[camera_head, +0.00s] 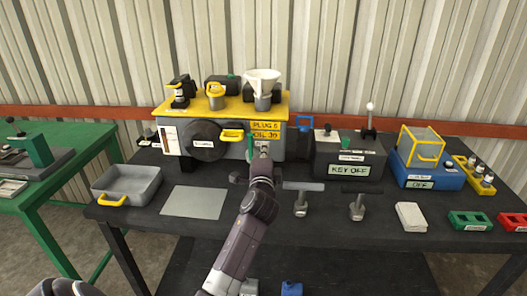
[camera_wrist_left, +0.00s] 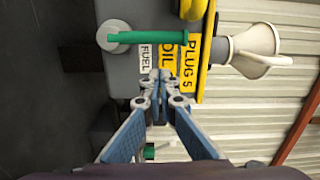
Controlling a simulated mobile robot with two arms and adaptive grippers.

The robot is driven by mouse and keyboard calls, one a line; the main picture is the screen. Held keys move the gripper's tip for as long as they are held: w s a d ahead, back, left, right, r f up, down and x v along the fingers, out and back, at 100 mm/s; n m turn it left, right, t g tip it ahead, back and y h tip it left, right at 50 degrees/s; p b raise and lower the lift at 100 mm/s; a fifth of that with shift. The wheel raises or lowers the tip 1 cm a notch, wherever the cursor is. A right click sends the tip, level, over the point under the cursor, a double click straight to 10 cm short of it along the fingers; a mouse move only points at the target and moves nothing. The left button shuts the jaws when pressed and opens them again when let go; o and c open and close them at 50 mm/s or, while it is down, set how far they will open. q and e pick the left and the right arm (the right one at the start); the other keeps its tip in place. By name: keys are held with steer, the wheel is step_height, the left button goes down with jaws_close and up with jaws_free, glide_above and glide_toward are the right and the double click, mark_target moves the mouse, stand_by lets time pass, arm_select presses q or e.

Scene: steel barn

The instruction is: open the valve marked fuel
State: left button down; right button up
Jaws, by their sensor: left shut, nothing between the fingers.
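The fuel valve has a green lever (camera_wrist_left: 150,37) on a grey pivot in the left wrist view, beside a white FUEL label (camera_wrist_left: 146,58). In the head view the green lever (camera_head: 249,146) stands roughly upright on the front of the yellow-topped machine (camera_head: 283,104), partly hidden by my left gripper. My left gripper (camera_head: 260,150) is in front of the machine, near the lever. In the left wrist view its fingers (camera_wrist_left: 158,76) are shut and empty, a little apart from the lever in the picture. Whether they touch the panel I cannot tell. My right gripper is not in view.
A yellow handle (camera_head: 232,135) sits left of the lever. A KEY OFF box (camera_head: 348,158) and a blue box (camera_head: 428,177) stand to the right. A grey tray (camera_head: 127,182) and plate (camera_head: 194,203) lie left.

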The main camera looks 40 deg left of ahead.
arm_select(q)
steer(key=b+v, duration=0.1)
steer(key=v, duration=0.9)
steer(key=shift+w+d+b, duration=0.15)
steer(key=shift+d+b, duration=0.25)
steer(key=shift+d, duration=0.1)
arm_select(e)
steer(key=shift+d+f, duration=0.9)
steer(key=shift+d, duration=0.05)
